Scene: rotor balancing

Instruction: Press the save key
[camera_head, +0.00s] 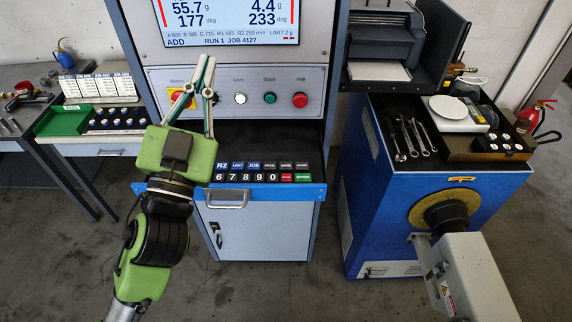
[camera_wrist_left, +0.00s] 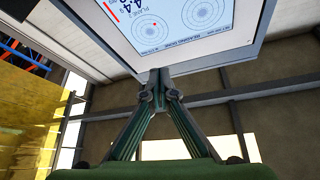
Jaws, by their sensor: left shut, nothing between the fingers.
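The key panel (camera_head: 240,189) is a blue-edged drawer with two rows of keys, below the button panel. Its upper row has blue keys and dark keys (camera_head: 285,165) at the right, whose labels are too small to read surely; I cannot tell which is the save key. The lower row has digits, a red key and a green ENTER key (camera_head: 302,177). My left gripper (camera_head: 207,62) is shut and empty, fingers pointing up in front of the button panel and below the screen. Its joined fingertips also show in the left wrist view (camera_wrist_left: 160,76), near the monitor. My right gripper is out of view.
The screen (camera_head: 230,20) shows readings and "RUN 1 JOB 4127". Below it are a red-and-yellow knob (camera_head: 182,97) and white, green and red buttons. A drawer handle (camera_head: 227,201) juts out in front. Wrenches (camera_head: 414,138) lie on the blue cabinet at right.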

